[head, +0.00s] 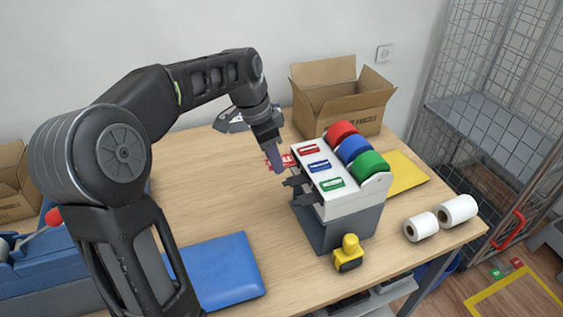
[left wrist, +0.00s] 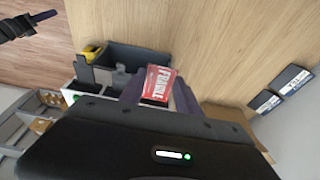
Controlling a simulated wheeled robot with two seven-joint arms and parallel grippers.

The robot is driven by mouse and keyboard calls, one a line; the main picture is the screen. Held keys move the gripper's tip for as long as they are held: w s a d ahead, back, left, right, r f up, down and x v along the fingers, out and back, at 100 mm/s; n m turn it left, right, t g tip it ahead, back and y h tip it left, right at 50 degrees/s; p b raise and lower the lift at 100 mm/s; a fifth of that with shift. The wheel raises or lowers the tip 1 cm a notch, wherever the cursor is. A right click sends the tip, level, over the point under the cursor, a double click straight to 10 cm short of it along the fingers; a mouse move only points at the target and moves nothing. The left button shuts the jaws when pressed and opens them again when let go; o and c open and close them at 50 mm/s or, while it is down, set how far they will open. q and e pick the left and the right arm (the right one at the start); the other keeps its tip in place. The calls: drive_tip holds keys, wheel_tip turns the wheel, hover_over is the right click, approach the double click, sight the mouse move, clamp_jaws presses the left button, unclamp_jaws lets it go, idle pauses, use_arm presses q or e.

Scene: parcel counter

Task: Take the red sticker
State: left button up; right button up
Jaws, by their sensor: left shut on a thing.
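My left gripper (head: 273,157) is shut on the red sticker (head: 287,160), at the left side of the label dispenser (head: 345,200). In the left wrist view the sticker (left wrist: 157,82) sits between the fingertips, with white lettering that seems to read "FRAGILE". The dispenser has a red roll (head: 341,132), a blue roll (head: 353,149) and a green roll (head: 369,166), with a red, a blue and a green label on its white top. Whether the held sticker still touches the dispenser is not clear. My right gripper is not in the head view.
An open cardboard box (head: 345,100) stands behind the dispenser. A blue pad (head: 222,270) lies front left. The middle-left tabletop is clear. A wire cage (head: 490,110) stands at the right.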

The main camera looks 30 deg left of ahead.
use_arm(q)
drive_tip(key=shift+p+v, duration=0.6)
drive_tip(key=shift+v, duration=0.7)
drive_tip(key=shift+s+a+f, duration=0.1)
drive_tip(key=shift+s, duration=0.05)
drive_tip(key=shift+w+v, duration=0.2)
drive_tip(key=shift+v, duration=0.85)
drive_tip(key=w+d+v, duration=0.1)
drive_tip(key=v, duration=0.5)
drive_tip(key=shift+r, duration=0.5)
